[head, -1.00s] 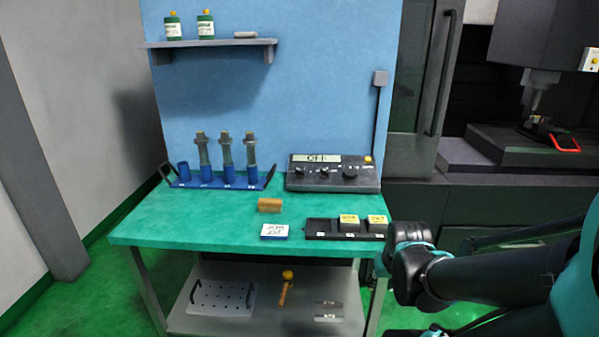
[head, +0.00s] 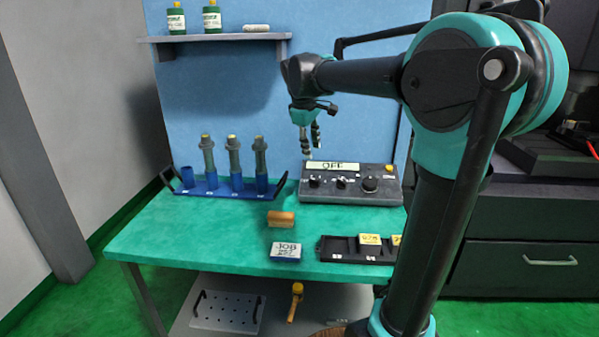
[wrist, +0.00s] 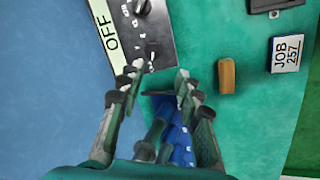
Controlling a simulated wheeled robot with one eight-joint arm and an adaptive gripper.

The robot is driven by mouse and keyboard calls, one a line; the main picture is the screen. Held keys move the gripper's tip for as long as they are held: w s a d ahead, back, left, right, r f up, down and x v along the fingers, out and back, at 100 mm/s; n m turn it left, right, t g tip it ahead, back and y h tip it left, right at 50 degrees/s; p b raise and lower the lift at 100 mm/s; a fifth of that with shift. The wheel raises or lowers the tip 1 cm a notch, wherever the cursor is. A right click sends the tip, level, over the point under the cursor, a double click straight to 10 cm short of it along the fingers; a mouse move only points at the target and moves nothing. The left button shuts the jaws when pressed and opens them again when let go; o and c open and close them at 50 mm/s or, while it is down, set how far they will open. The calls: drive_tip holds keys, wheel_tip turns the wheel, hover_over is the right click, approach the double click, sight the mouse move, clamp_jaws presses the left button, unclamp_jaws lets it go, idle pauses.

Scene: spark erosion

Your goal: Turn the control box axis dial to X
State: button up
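The control box (head: 350,187) is a dark grey box at the back of the green table, with a display reading OFF and a row of dark knobs, the rightmost one larger. It also shows in the wrist view (wrist: 160,48), at the top, turned on its side. Which knob is the axis dial I cannot read. My gripper (head: 310,150) points down above the left end of the box, by the display. In the wrist view my gripper (wrist: 157,82) has its two fingers apart with nothing between them. One fingertip overlaps the box's edge in the picture; contact cannot be told.
A blue rack (head: 220,190) with upright cylindrical holders stands left of the box. In front lie an orange-brown block (head: 281,219), a JOB card (head: 286,251) and a black tray (head: 340,252) with yellow-topped pieces. A shelf (head: 220,37) with bottles is above. Green tabletop is free at left.

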sight(315, 179)
drive_tip(key=shift+n, duration=0.3)
drive_tip(key=x, duration=0.5)
drive_tip(key=w+x, duration=0.1)
drive_tip(key=x, duration=0.4)
drive_tip(key=w+a+x, duration=0.1)
drive_tip(key=x, duration=0.5)
drive_tip(key=shift+r, duration=0.1)
clamp_jaws()
